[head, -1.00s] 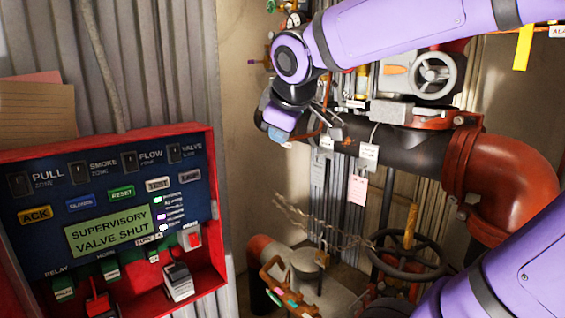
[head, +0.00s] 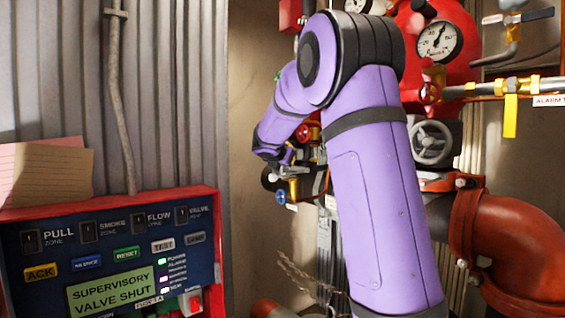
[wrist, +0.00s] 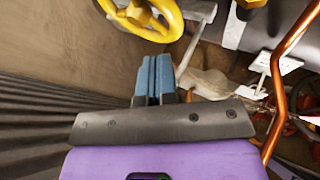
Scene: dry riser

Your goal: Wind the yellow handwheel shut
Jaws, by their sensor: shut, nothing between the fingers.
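The yellow handwheel (wrist: 165,32) shows at the top of the wrist view, cut off by the frame edge, with its rim and some spokes visible. My gripper (wrist: 155,60) is shut and empty. Its blue fingertips point toward the lower rim of the wheel, and a small gap seems to lie between them. I cannot tell the depth of that gap. In the head view my purple arm covers much of the pipework, and I cannot clearly make out the yellow wheel or my fingers there.
A copper-coloured pipe (wrist: 290,45) runs close on the right in the wrist view. In the head view a grey handwheel (head: 431,143), a pressure gauge (head: 438,41) and a red elbow pipe (head: 515,245) stand right of my arm. The alarm panel (head: 110,262) reads "SUPERVISORY VALVE SHUT".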

